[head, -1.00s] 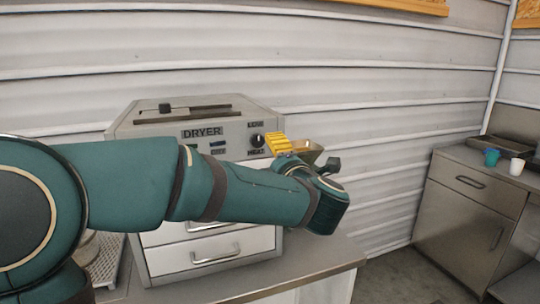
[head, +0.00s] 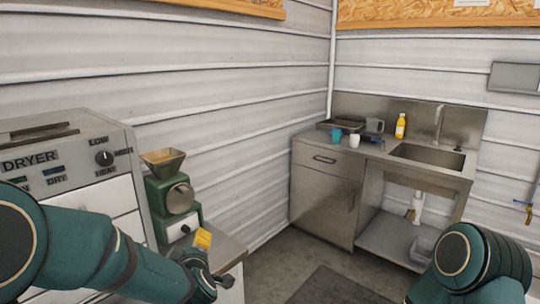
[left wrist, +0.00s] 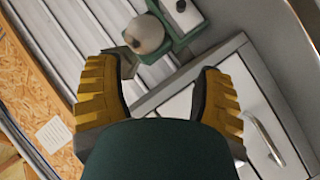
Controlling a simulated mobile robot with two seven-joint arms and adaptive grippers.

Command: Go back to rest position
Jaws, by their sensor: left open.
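My left arm comes in from the left in the head view, with its yellow-fingered left gripper (head: 203,239) low in front of the counter, below the green hopper machine (head: 172,195). In the left wrist view the two yellow fingers of the left gripper (left wrist: 160,70) stand wide apart with nothing between them. The hopper machine shows beyond the fingertips there, tilted in the picture. My right arm shows at the lower right of the head view; its gripper is out of frame.
A steel cabinet (head: 318,190) with a sink (head: 428,154) stands along the far wall, holding cups and a yellow bottle (head: 400,126). The floor between has a dark mat (head: 335,287).

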